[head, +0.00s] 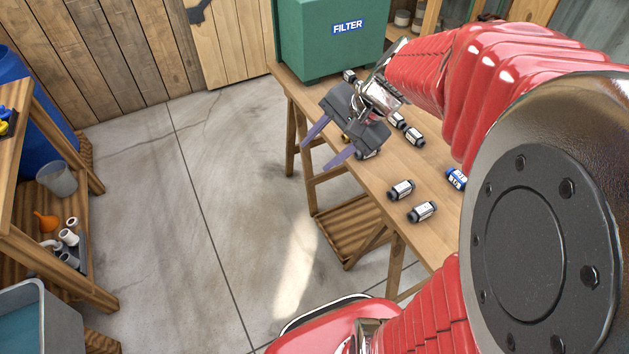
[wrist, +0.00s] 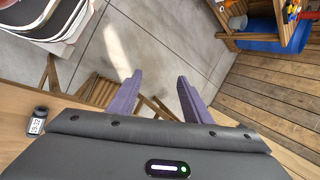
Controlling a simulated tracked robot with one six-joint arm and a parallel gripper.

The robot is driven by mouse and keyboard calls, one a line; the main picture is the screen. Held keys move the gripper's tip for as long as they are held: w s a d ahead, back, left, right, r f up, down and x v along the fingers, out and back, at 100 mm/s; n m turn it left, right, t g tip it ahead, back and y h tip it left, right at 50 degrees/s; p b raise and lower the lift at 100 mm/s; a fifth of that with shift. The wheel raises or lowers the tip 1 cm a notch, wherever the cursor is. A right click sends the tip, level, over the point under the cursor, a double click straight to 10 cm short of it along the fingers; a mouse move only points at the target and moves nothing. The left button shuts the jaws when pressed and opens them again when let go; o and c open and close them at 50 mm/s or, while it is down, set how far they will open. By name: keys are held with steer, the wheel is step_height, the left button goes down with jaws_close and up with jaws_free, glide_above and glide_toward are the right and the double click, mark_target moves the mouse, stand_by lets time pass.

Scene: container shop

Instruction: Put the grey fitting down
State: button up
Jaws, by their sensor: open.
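My gripper (head: 316,157) is open, its two purple fingers apart and reaching past the left edge of the wooden table. The wrist view shows nothing between the fingers (wrist: 160,76), only floor and table legs beyond. Several pale grey or white pipe fittings (head: 68,237) lie in and around a dark tray on the low shelf at far left, well away from my gripper. I cannot tell which one is the grey fitting. Any fitting under the gripper body is hidden.
The wooden table (head: 370,192) holds several black-and-white cartridges (head: 401,190), a blue one (head: 456,178) and a green FILTER box (head: 325,45). One cartridge (wrist: 37,121) shows beside the gripper. A bucket (head: 57,178) and orange funnel (head: 46,222) share the left shelf. Open floor lies between.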

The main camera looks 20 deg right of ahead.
steer(key=s+a+r+n+h, duration=0.2)
steer(key=s+a+n, duration=0.1)
steer(key=s+n, duration=0.3)
steer(key=s+a+r+n+t+h, duration=0.1)
steer(key=s+a+r+n+h, duration=0.1)
steer(key=s+n, duration=0.3)
steer(key=shift+s+a+r+n, duration=0.15)
steer(key=shift+s+a+n, duration=0.25)
steer(key=shift+s+a, duration=0.3)
steer(key=shift+c, duration=0.4)
